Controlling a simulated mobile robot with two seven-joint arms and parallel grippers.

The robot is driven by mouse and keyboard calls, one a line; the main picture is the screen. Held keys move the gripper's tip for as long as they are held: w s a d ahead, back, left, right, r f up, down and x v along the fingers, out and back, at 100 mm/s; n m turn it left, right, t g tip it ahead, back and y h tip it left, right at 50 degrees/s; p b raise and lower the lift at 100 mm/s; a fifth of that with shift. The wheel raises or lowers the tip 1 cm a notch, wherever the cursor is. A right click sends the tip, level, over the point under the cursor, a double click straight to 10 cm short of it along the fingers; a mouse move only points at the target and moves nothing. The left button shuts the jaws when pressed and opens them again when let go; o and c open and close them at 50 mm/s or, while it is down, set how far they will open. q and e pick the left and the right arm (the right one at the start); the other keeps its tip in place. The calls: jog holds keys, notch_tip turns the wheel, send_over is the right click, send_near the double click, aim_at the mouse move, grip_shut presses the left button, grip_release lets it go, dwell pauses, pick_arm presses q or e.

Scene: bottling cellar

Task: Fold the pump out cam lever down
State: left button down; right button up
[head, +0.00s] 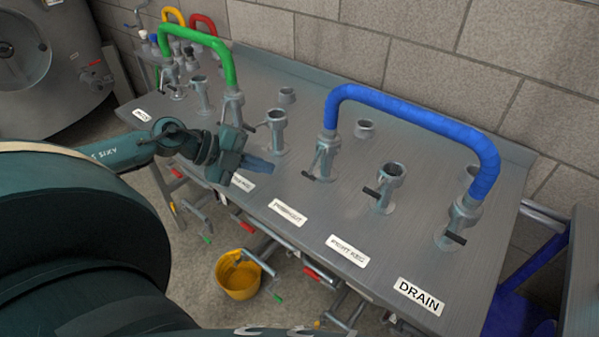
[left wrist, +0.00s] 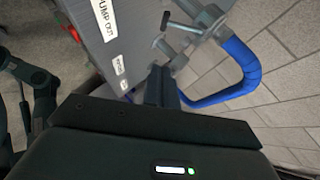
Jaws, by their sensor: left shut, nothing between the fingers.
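My left gripper (head: 266,172) is shut and empty, just above the front part of the grey bench, near the middle port (head: 277,135). In the left wrist view its closed fingers (left wrist: 160,88) point toward the ports. A black-tipped cam lever (left wrist: 166,20) sticks out from a port beside the blue hose. In the head view, the middle port's lever (head: 262,125) sticks out sideways, close behind the gripper. I see no contact. My right gripper is not in view.
A blue hose (head: 410,117) and a green hose (head: 197,37) arch over the bench (head: 300,95). Other ports with black-tipped levers stand to the right, above the DRAIN label (head: 418,297). A yellow bucket (head: 238,279) is below the bench's front edge. A block wall runs behind.

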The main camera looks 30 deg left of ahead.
aim_at(310, 177)
pick_arm(q)
jog(key=x, duration=0.3)
jog(key=a+b+x, duration=0.1)
jog(key=x, duration=0.2)
jog(key=w+x, duration=0.1)
jog(key=x, duration=0.2)
jog(key=shift+w+a+f, duration=0.15)
jog(key=shift+f, duration=0.25)
jog(key=shift+w+a+f, duration=0.1)
jog(key=shift+w+f, duration=0.3)
jog(key=shift+w, duration=0.1)
jog(key=shift+f, duration=0.1)
